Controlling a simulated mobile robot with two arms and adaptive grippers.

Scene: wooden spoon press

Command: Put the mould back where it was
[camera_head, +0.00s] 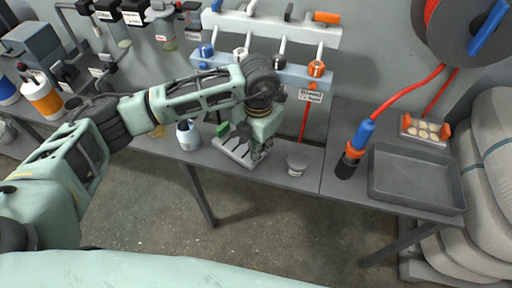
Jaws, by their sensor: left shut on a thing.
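The mould looks to be the light grey plate with dark spoon-shaped hollows (234,150) at the middle of the bench. My left arm comes in from the left and bends down at the bench. My left gripper (259,156) is at the right end of the plate and is shut on it. The gripper hides that end. I cannot tell whether the plate touches the bench top or hangs just above it. My right gripper is not in view.
A small grey round pot (297,164) stands just right of the gripper. A dark tray (415,178) and a blue-orange hose nozzle (355,150) are further right. A white bottle (188,135) and a green block (222,129) are to the left. A valve rack (262,70) stands behind.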

